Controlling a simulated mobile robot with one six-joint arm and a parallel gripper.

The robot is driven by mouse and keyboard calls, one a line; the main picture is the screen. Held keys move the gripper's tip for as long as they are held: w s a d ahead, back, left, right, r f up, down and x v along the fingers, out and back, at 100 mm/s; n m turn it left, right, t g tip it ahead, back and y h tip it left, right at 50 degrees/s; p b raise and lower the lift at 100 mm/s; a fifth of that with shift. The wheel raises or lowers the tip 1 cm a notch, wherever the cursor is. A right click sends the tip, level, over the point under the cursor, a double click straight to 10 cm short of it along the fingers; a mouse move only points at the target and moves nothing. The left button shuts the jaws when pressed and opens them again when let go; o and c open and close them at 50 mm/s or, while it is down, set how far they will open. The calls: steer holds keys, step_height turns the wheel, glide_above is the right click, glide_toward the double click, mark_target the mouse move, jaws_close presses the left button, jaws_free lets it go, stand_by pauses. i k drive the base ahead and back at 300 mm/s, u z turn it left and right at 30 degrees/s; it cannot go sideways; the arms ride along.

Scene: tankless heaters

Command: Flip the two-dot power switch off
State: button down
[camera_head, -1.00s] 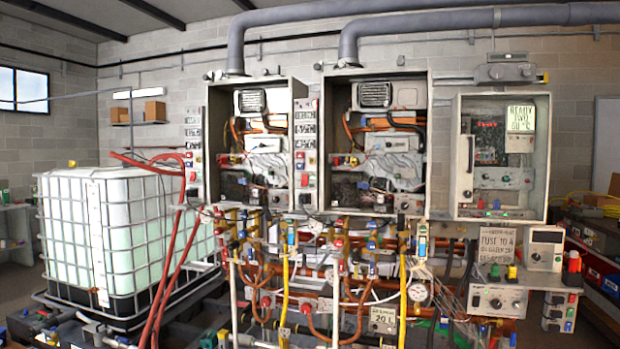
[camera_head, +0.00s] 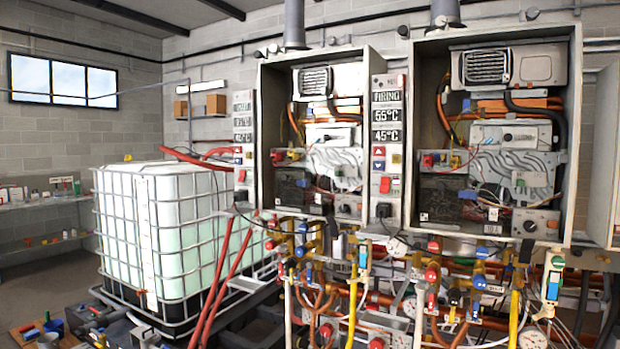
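Two open heater cabinets hang on the wall, a left one (camera_head: 262,110) and a right one (camera_head: 574,120). Each has a narrow control panel on its left side. The right cabinet's panel (camera_head: 396,215) has displays reading "FIRING", "55°C" and "45°C", with a red switch (camera_head: 385,184) below them. The left cabinet's panel (camera_head: 244,205) has similar displays and a red switch (camera_head: 241,176). Dot marks are too small to make out, so I cannot tell which switch has two dots. Switch positions are also unclear. My gripper is not in view.
A caged white tank (camera_head: 170,235) stands on the floor at left, with red hoses (camera_head: 215,280) in front of the cabinets' lower left. Pipes and valves (camera_head: 432,275) crowd below the cabinets. Shelves (camera_head: 45,230) line the far left wall. Some floor at left is clear.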

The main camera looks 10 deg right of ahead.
mark_target(385, 183)
steer(key=z, duration=0.15)
steer(key=i, duration=1.15)
steer(key=z, duration=0.55)
steer(key=k, duration=0.95)
steer(key=z, duration=0.15)
steer(key=i, duration=0.95)
steer(key=u, duration=0.05)
